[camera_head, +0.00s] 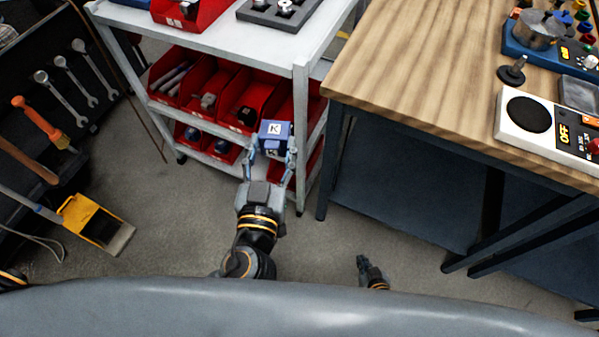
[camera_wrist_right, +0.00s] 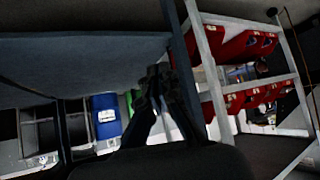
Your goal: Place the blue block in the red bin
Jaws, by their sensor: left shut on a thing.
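The blue block (camera_head: 266,130), with a white letter label on its top, is held between the fingertips of my left gripper (camera_head: 272,148). It is up in front of the cart's red bins. A red bin (camera_head: 247,94) on the middle shelf lies just behind and left of the block; a dark item shows inside it. Another red bin (camera_head: 283,108) is partly hidden by the block. Whether the block touches a bin cannot be told. My right gripper (camera_head: 362,263) is low, below the workbench; in the right wrist view its fingers (camera_wrist_right: 158,74) come together with nothing between them.
The grey cart (camera_head: 255,60) carries more red bins on its middle, lower and top shelves. A wooden workbench (camera_head: 410,75) with devices stands right, its leg close to the cart. A tool panel (camera_head: 70,95) and yellow-black object (camera_head: 92,222) are left. Floor between is clear.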

